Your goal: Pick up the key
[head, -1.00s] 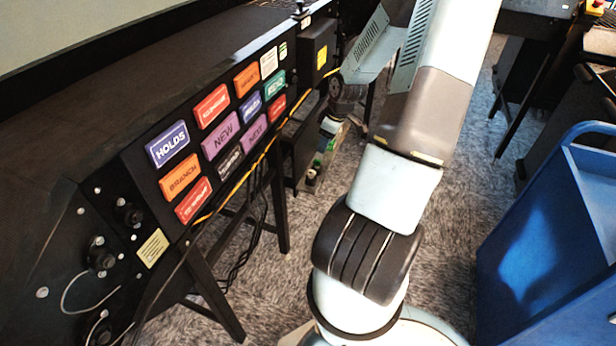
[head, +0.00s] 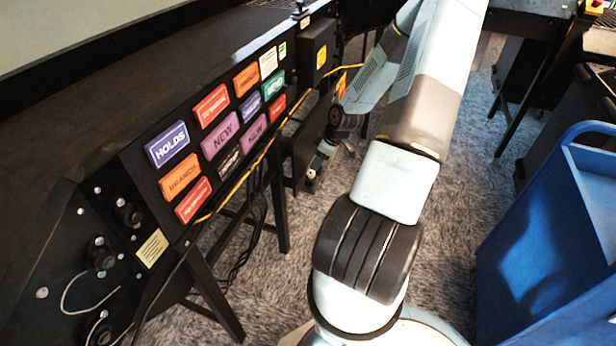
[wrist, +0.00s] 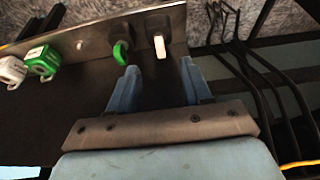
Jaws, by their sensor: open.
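In the wrist view my gripper (wrist: 159,76) is open, with its two blue fingers apart and pointing at a metal strip (wrist: 90,38). A small white piece (wrist: 160,46), which may be the key's head seen nearly edge-on, sticks out from the strip between and just beyond the fingertips. A green piece (wrist: 121,53) stands out from the strip just left of it, near the left fingertip. Nothing is visibly held. I cannot tell for certain which piece is the key. In the head view the fingers and key cannot be made out.
A green tag (wrist: 42,62) and a white tag (wrist: 12,70) hang further left on the strip. Black cables (wrist: 262,75) run at the right. In the head view the black sorter panel (head: 120,160) stands left and a blue cart (head: 545,240) right, with carpet between.

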